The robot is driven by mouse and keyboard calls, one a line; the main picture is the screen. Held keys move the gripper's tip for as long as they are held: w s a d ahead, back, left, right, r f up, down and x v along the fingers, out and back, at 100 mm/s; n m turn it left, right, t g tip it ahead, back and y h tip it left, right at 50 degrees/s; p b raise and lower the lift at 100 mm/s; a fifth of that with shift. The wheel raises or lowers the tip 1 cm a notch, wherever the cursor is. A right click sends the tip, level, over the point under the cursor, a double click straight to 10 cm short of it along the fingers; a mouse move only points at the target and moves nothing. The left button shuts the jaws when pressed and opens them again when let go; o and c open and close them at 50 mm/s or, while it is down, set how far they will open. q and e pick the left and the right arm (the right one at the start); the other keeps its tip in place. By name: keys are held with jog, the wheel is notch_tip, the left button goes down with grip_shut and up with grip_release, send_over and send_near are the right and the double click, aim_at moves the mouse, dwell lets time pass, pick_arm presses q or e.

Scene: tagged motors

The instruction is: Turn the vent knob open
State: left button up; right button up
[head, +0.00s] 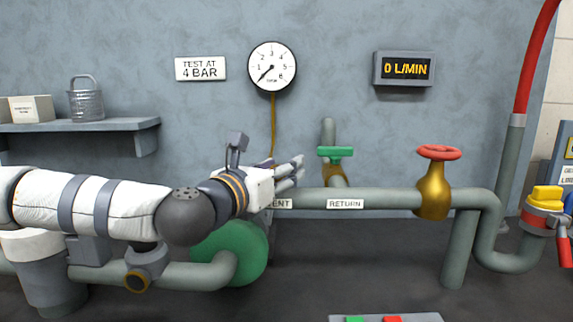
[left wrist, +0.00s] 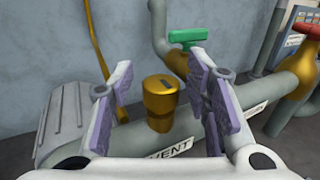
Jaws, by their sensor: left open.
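The vent knob (left wrist: 160,98) is a small brass cylinder with a dark slot mark on top, standing on the grey-green pipe beside the VENT label (left wrist: 170,151). In the head view my left gripper and wrist hide it, and the label (head: 281,203) is partly covered. My left gripper (head: 298,168) reaches in from the left over the pipe. In the left wrist view its two purple-grey fingers (left wrist: 159,70) are open and spread, with the knob showing in the gap between them. Nothing is held. My right gripper is in no view.
A green-handled valve (head: 336,152) stands just right of my left gripper, near the RETURN label (head: 345,204). A brass valve with a red handwheel (head: 438,153) is farther right. A gauge (head: 272,66) and a display reading 0 L/MIN (head: 404,69) hang on the wall.

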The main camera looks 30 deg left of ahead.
pick_arm(q)
jog(key=shift+s+d+r, duration=0.1)
jog(key=shift+s+r, duration=0.05)
jog(key=shift+s, duration=0.35)
jog(key=shift+c, duration=1.3)
grip_shut()
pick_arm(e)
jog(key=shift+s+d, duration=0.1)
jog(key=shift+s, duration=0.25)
